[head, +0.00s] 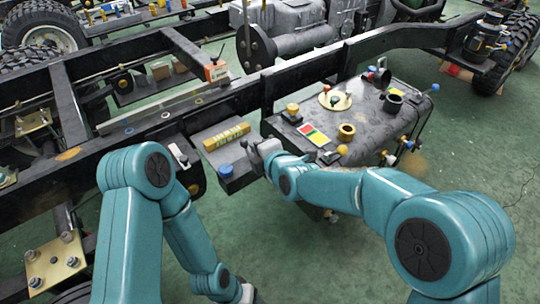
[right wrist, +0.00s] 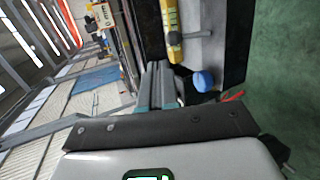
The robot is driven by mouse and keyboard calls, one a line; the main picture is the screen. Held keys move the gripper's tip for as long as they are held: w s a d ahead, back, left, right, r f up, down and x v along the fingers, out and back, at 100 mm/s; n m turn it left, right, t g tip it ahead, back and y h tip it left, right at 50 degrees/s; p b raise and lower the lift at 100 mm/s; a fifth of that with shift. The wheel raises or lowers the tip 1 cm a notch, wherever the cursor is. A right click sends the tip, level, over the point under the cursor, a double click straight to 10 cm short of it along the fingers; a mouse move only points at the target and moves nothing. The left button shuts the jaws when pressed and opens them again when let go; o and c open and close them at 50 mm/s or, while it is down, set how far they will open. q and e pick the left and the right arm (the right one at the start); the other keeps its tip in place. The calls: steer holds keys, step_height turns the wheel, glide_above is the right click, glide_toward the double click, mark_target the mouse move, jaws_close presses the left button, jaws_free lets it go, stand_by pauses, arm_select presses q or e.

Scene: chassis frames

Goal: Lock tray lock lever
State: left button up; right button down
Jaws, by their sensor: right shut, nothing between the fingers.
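A grey tray (head: 207,131) sits at the chassis rail, with a yellow block and a blue knob (head: 226,170) on it. A small lever with a dark ball end (head: 244,144) stands at the tray's right side. My right gripper (head: 256,150) is shut and empty, right beside this lever; I cannot tell if they touch. In the right wrist view the shut fingers (right wrist: 157,85) point toward the tray (right wrist: 201,52), and a thin rod with a dark ball (right wrist: 176,38) shows just beyond them. My left gripper (head: 246,293) hangs low at the bottom edge, mostly cut off.
A dark tank (head: 375,125) with several knobs and coloured caps stands right of my right gripper. The long black chassis rail (head: 235,98) runs behind the tray. An orange box (head: 216,71) sits on the rail. Green floor (head: 465,150) is clear at the right.

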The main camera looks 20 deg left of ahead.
steer(key=r+v, duration=0.1)
steer(key=v, duration=0.6)
steer(key=shift+r+p, duration=0.3)
steer(key=shift+p, duration=0.05)
steer(key=shift+d, duration=0.1)
steer(key=shift+w, duration=0.15)
